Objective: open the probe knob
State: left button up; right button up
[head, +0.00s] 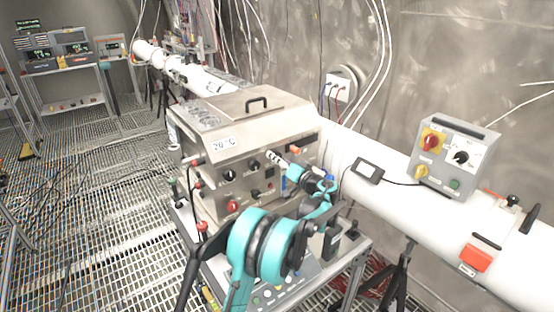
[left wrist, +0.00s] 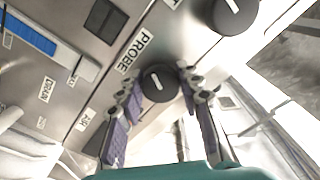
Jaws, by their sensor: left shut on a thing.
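The probe knob (left wrist: 158,84) is a round black knob with a white line, on the metal panel beside the PROBE label (left wrist: 135,52) in the left wrist view. My left gripper (left wrist: 162,74) has a finger on each side of it and is shut on it. In the head view my left gripper (head: 275,154) reaches the front panel of the steel box (head: 260,125); the probe knob cannot be made out there behind the fingers. My right gripper is in neither view.
Another black knob (left wrist: 234,14) is close by at the upper right of the left wrist view. The panel also has a DRAIN label (left wrist: 46,89) and a blue strip (left wrist: 30,34). A white pipe (head: 400,190) runs beside the box, carrying a grey control box (head: 455,155).

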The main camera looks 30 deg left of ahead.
pick_arm(q)
jog(key=shift+n, duration=0.6)
jog(key=o, duration=1.2)
jog(key=shift+c, duration=0.2)
jog(key=shift+d, duration=0.1)
jog(key=v, duration=1.2)
